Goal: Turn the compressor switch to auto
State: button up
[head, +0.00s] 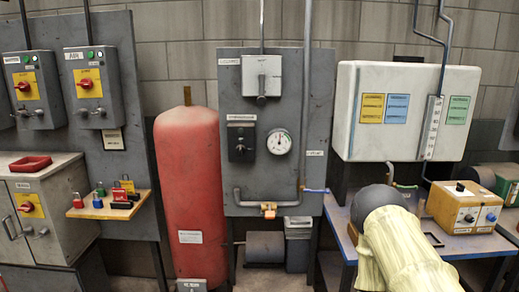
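A grey panel (290,195) stands in the middle of the head view. A small black switch box (241,144) with a dark knob is mounted on it, under a white label too small to read surely; it may be the compressor switch. I cannot tell the knob's setting. A round white gauge (279,142) is just right of it. Above is a light grey box (262,76) with a dark handle pointing down. My arm, in a cream sleeve with a dark rounded end, reaches in at the lower right, well apart from the switch. My gripper's fingers do not show.
A red tank (188,195) stands left of the panel. A pipe with an orange-handled valve (268,209) runs low across it. A white cabinet (402,112) hangs right, above a blue bench (465,245) with a yellow box (463,207). Padlocks on a shelf (108,205) are left.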

aim_at(241, 149)
jog(key=k, duration=0.5)
jog(key=u, duration=2.05)
jog(key=i, duration=1.45)
jog(key=z, duration=2.1)
